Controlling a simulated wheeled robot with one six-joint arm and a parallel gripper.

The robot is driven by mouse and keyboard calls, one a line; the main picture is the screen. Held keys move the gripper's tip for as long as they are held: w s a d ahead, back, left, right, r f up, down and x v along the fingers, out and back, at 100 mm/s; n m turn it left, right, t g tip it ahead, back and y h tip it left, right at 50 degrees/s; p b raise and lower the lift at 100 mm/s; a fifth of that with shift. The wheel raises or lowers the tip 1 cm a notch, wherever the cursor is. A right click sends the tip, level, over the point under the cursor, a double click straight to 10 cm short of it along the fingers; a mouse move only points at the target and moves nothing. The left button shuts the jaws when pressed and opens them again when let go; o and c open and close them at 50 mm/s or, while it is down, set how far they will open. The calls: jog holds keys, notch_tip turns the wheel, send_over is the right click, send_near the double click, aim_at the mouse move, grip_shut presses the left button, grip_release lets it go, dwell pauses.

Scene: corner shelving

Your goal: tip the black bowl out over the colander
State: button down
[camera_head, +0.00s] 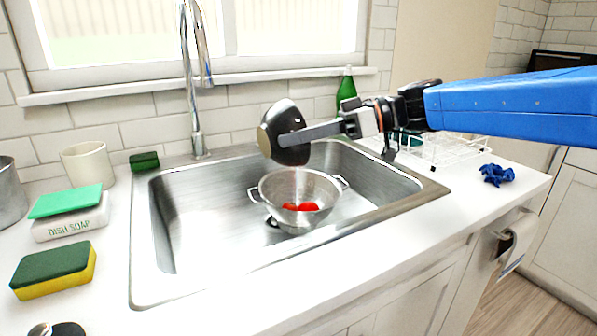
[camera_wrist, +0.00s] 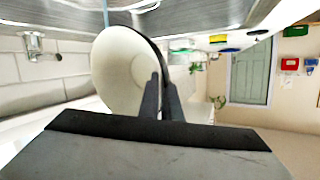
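The black bowl (camera_head: 289,118) is tipped on its side above the colander, its opening facing left in the head view. The wrist view shows its cream inside (camera_wrist: 117,68), which looks empty. My gripper (camera_head: 290,139) is shut on the bowl's rim; its dark fingers (camera_wrist: 160,97) also show in the wrist view. The metal colander (camera_head: 268,190) stands upright in the sink, below the bowl and apart from it. Red round pieces (camera_head: 301,207) lie in the colander. The colander's far inside is partly hidden.
The steel sink (camera_head: 190,225) surrounds the colander, with a tall faucet (camera_head: 197,100) behind. A green bottle (camera_head: 346,88) and white dish rack (camera_head: 450,150) stand at the right. Sponges (camera_head: 52,270), a soap holder (camera_head: 70,222) and a mug (camera_head: 88,164) stand at the left.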

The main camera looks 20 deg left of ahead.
aim_at(279, 154)
jog(key=shift+r, duration=0.65)
notch_tip(279, 154, down, 3)
jog(key=shift+r, duration=0.1)
jog(key=b, duration=0.5)
jog(key=s+a+h, duration=0.1)
jog(key=s+a+f+n+t+h, duration=0.1)
jog(key=s, duration=0.1)
jog(key=shift+a+t, duration=0.15)
jog(key=shift+t, duration=0.15)
jog(key=s+a+f+n+t+h+p, duration=0.3)
jog(key=s+a+f+t+h+p, duration=0.2)
jog(key=s+t+h, duration=0.3)
jog(key=shift+a+f+n+t+h, duration=0.3)
jog(key=shift+a+t+h, duration=0.2)
jog(key=shift+a+t, duration=0.2)
dwell(0.8)
